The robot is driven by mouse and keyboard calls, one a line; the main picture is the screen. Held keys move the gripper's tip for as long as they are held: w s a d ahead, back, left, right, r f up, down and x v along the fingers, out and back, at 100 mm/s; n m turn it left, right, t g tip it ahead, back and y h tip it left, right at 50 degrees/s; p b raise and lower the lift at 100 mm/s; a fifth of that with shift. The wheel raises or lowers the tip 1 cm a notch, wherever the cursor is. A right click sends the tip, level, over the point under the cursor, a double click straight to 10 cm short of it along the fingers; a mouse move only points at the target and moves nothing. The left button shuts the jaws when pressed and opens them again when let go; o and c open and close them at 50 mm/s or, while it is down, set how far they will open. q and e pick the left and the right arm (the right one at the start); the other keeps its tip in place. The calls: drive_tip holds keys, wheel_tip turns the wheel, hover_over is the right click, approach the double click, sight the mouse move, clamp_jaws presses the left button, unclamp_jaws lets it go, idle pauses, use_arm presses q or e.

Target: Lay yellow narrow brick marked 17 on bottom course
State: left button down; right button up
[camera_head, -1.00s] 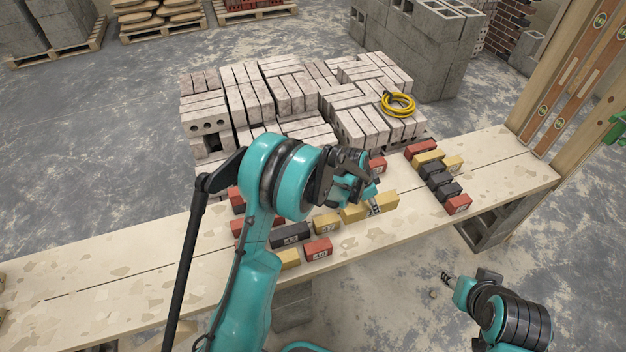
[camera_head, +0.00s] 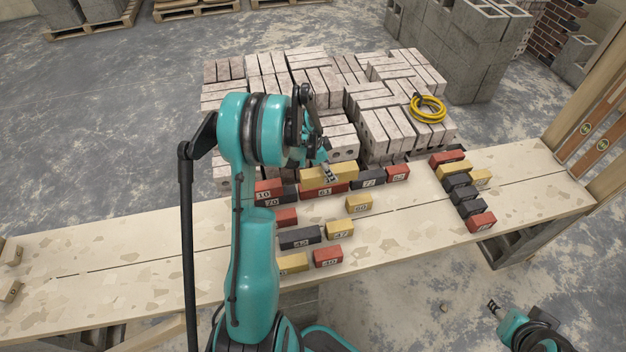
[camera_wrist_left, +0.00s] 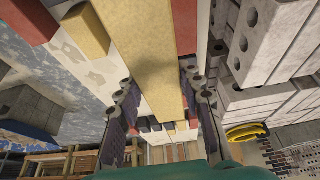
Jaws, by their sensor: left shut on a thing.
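My left gripper (camera_head: 327,172) is shut on a yellow brick (camera_head: 312,174). Its number cannot be read. In the head view it appears just above or at the red brick marked 61 (camera_head: 325,191); whether they touch cannot be told. The left wrist view shows the yellow brick (camera_wrist_left: 148,45) running lengthwise between the fingers. The row at the plank's back also holds black 70 (camera_head: 272,202), black 72 (camera_head: 369,183) and red 62 (camera_head: 398,174), with a red brick (camera_head: 268,186) at its left. My right gripper (camera_head: 494,307) is low at the right, its jaws too small to judge.
Loose bricks lie in front of the row: yellow (camera_head: 358,204), yellow 47 (camera_head: 340,230), black 42 (camera_head: 300,238) and red 40 (camera_head: 328,257). Another brick group (camera_head: 461,190) stands at the right. Pale bricks (camera_head: 330,85) are stacked behind. The plank's left part (camera_head: 110,255) is mostly clear.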

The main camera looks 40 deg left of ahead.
sight(310, 169)
use_arm(q)
drive_tip(key=a+f, duration=0.1)
drive_tip(key=a, duration=0.1)
drive_tip(key=a+f+b, duration=0.1)
drive_tip(key=a+f, duration=0.1)
drive_tip(key=a, duration=0.1)
drive_tip(key=a+f+b, duration=0.1)
drive_tip(key=a, duration=0.1)
drive_tip(key=shift+s+a+f, duration=0.3)
drive_tip(key=shift+f, duration=0.05)
drive_tip(key=shift+f+b, duration=0.85)
drive_tip(key=shift+f, duration=1.05)
drive_tip(key=shift+f, duration=0.25)
drive_tip(key=c, duration=1)
unclamp_jaws()
drive_tip(key=shift+c, duration=0.2)
drive_tip(key=shift+o, duration=0.3)
drive_tip(key=shift+r, duration=0.1)
